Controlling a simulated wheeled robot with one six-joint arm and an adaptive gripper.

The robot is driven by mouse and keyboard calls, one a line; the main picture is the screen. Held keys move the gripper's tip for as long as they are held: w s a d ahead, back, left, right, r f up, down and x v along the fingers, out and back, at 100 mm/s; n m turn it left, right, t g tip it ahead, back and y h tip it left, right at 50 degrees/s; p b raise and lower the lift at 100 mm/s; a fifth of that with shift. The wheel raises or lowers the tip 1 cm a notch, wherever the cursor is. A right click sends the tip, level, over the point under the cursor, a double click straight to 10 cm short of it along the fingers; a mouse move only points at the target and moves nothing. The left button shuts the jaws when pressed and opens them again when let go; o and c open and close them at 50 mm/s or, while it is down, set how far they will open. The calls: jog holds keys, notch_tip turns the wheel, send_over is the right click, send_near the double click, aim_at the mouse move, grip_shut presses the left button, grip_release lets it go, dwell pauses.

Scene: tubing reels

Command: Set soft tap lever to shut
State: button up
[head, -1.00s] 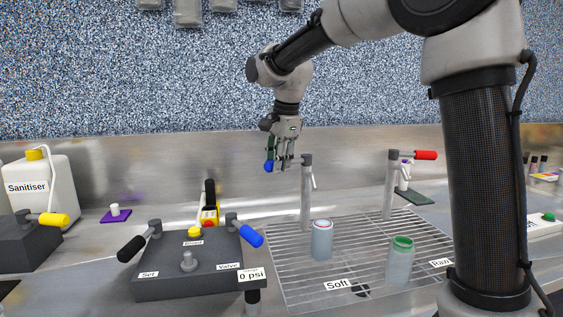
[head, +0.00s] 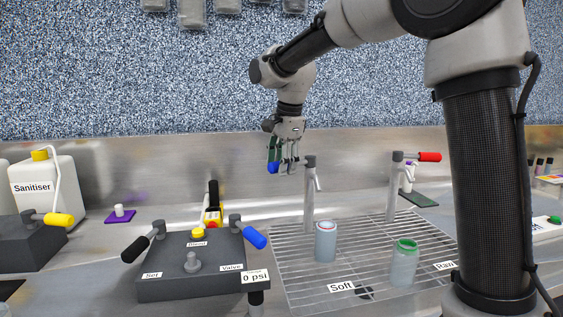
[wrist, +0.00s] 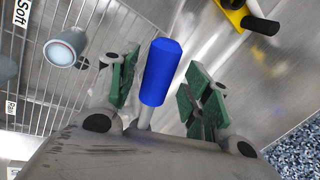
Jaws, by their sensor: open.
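The soft tap (head: 309,200) stands upright at the back of the grille, behind the "Soft" label (head: 341,287). Its blue lever (head: 273,168) points left from the tap's top in the head view. My gripper (head: 285,163) is around the lever from above and partly hides it. In the wrist view, the blue handle (wrist: 162,72) lies between my two green-padded fingers, with a gap on each side. My gripper is open. The lever's pale stem runs down behind the gripper body there, so its joint with the tap is hidden.
The raw tap (head: 393,190) with a red lever (head: 429,157) stands to the right. A red-rimmed bottle (head: 326,243) and a green-rimmed bottle (head: 404,264) stand on the grille (head: 300,285). A valve box (head: 190,277) with a blue handle (head: 254,237) is at front left.

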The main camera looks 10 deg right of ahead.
jog(key=v, duration=1.2)
jog(key=s+d+f+n, duration=0.5)
jog(key=s+f+n, duration=0.25)
jog(key=n, duration=0.45)
jog(key=s+d+f+n, duration=0.1)
jog(key=s+d+f, duration=0.3)
jog(key=s+d, duration=0.3)
jog(key=s+d+f+n+t+h, duration=0.1)
jog(key=s+d+f, duration=0.4)
jog(key=s, duration=0.9)
jog(key=d, duration=0.2)
jog(key=shift+s+d+t, duration=0.25)
jog(key=shift+d+t, duration=0.05)
jog(key=shift+d, duration=0.05)
